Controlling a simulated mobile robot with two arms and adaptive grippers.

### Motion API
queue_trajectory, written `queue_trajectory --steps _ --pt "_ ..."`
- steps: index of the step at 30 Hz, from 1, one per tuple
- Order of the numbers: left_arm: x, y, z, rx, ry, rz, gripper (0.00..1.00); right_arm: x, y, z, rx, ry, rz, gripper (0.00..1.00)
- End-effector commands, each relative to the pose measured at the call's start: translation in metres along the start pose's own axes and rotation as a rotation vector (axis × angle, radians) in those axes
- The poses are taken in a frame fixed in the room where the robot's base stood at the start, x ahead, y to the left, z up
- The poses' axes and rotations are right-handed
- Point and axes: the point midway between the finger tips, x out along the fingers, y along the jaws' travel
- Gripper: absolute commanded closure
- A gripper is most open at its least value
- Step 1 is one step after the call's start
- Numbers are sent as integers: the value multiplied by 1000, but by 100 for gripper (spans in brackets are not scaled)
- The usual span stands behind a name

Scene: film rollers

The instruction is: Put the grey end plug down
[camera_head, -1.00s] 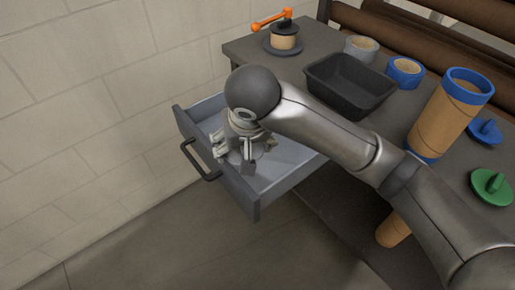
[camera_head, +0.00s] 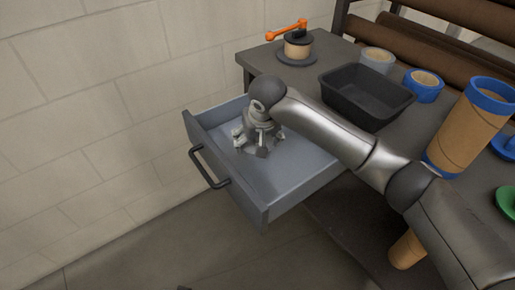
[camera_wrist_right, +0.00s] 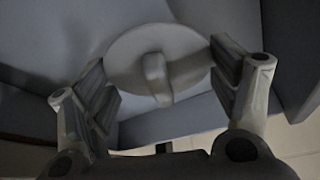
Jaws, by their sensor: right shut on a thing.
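The grey end plug (camera_wrist_right: 145,45) is a round disc with a raised grip bar. In the right wrist view it sits between the two fingers of my right gripper (camera_wrist_right: 162,80), which is shut on the disc's edges. In the head view my right gripper (camera_head: 258,146) points down inside the open grey drawer (camera_head: 292,180), toward its back left part. There the plug is mostly hidden by the gripper. I cannot tell whether the plug touches the drawer floor. My left gripper is not in view.
The drawer has a black handle (camera_head: 208,168) on its front. On the bench top stand a black tray (camera_head: 368,98), a spool with an orange crank (camera_head: 298,45), tape rolls (camera_head: 424,84) and a blue-ended cardboard roller (camera_head: 470,130). The drawer's front right floor is bare.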

Motion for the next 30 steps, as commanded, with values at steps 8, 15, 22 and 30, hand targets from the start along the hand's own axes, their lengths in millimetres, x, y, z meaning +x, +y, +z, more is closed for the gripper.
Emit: queue_trajectory --steps 8,15,22,30 --pt "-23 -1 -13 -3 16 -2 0 30 3 8 1 0 1 48" --pt "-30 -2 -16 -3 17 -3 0 35 2 10 1 0 0 48" --pt "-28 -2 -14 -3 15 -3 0 36 2 10 1 0 0 48" --pt "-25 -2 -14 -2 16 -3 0 37 2 11 1 0 0 0"
